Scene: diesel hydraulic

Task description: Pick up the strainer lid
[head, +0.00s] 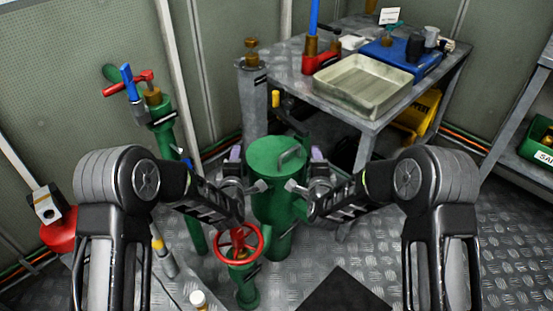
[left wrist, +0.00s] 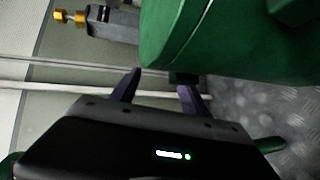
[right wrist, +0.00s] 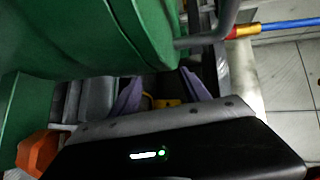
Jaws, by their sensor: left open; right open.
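My left gripper (head: 236,155) is at the lid's left side, open and empty. My right gripper (head: 317,154) is at its right side, open and empty. In the left wrist view, the lid (left wrist: 240,45) is just beyond the open fingers (left wrist: 160,90). In the right wrist view, green strainer parts (right wrist: 100,35) are beyond the open fingers (right wrist: 161,90). Neither gripper visibly grasps anything.
Grey wing-shaped fasteners (head: 258,186) show on the strainer's front. A red handwheel valve (head: 238,243) stands in front. A metal bench (head: 310,95) with a shallow tray (head: 363,85) is behind. A green pipe with a red-handled valve (head: 130,86) is at left.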

